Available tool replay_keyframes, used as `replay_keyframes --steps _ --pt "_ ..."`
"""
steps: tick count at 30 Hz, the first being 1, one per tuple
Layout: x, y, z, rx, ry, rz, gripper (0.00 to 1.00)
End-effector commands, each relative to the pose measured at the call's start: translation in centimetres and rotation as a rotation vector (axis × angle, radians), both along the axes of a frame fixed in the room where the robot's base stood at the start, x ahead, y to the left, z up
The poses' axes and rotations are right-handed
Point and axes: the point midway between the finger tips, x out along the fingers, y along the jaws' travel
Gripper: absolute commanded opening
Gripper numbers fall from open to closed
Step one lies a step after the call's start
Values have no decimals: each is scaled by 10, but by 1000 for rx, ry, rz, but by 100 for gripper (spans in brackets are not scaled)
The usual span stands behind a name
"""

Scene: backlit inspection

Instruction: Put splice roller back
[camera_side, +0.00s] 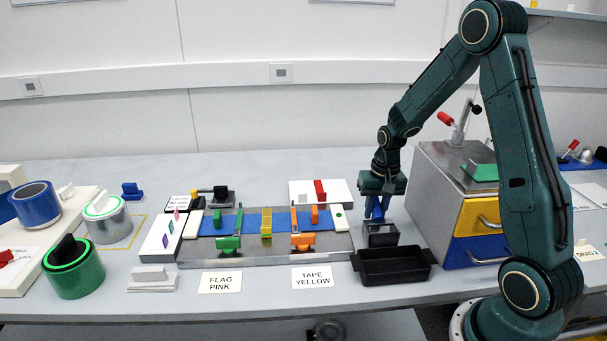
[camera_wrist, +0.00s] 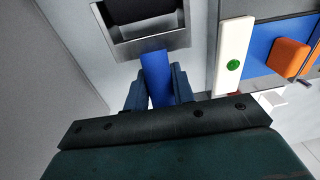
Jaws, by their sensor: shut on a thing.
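My gripper (camera_side: 376,198) points down at the right end of the bench, left of the drawer cabinet. It is shut on the blue handle of the splice roller; the handle shows between the jaws in the wrist view (camera_wrist: 157,80). Just beyond the handle is a grey metal frame with a dark inside (camera_wrist: 185,38), which shows as a dark grey box-like shape below the jaws in the side view (camera_side: 380,240). I cannot tell whether this frame is part of the roller or a holder under it. A black tray (camera_side: 392,277) is in front of it.
The splicing fixture (camera_side: 335,246) with blue strip and green, yellow and orange parts is to the left. The grey cabinet (camera_side: 427,190) with yellow and blue drawers stands close on the right. Tape rolls and a white block with small flags are farther left.

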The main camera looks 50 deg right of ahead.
Motion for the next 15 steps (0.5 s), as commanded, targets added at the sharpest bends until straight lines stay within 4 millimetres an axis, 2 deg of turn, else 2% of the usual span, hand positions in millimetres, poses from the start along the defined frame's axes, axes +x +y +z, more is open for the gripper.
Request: replay_keyframes --steps 3,4,7,15 --pt "0 0 -2 0 0 0 2" --pt "0 0 -3 1 1 0 27" --pt "0 0 -3 0 0 0 46" --pt "0 0 -2 0 0 0 47"
